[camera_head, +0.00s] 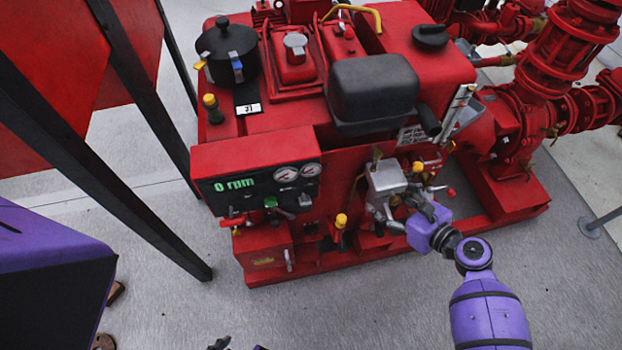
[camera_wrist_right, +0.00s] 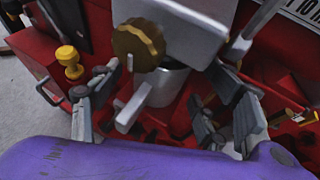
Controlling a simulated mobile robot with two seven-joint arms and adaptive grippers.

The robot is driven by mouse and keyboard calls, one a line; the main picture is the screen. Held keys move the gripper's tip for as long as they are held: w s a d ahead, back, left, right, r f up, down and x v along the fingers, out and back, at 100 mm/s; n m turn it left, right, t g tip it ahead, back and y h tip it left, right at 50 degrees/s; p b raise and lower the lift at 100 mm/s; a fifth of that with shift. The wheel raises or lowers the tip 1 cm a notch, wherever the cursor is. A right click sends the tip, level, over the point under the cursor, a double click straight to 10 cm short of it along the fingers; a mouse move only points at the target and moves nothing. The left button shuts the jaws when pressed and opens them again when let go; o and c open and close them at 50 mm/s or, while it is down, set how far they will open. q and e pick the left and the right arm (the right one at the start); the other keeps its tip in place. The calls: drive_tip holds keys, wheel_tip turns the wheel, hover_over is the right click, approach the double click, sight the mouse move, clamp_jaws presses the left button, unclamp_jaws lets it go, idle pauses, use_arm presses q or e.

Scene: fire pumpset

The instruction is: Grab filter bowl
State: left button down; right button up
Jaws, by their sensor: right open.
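The filter bowl (camera_wrist_right: 160,86) is a grey metal cylinder under a grey block with a brass knob (camera_wrist_right: 138,44) in the right wrist view. A light lever partly covers it. My right gripper (camera_wrist_right: 160,100) is open, with one dark finger on each side of the bowl; I cannot tell if either touches it. In the head view my right gripper (camera_head: 398,204) is at the front of the red pumpset, just below the grey filter block (camera_head: 386,177); the bowl is hidden there. Small dark shapes at the bottom edge (camera_head: 220,343) may be my left gripper's tips.
The red pumpset (camera_head: 290,140) carries a gauge panel (camera_head: 257,186) left of the filter. A yellow-topped knob (camera_wrist_right: 70,60) stands left of my right fingers. Red pipes (camera_head: 560,60) are at the right. Dark posts (camera_head: 80,140) stand at the left. The front floor is mostly clear.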

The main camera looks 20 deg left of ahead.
drive_tip(key=shift+w+a+f, duration=0.2)
drive_tip(key=shift+a, duration=0.1)
drive_tip(key=c, duration=1.3)
drive_tip(key=shift+c, duration=0.5)
drive_tip(key=shift+r, duration=0.2)
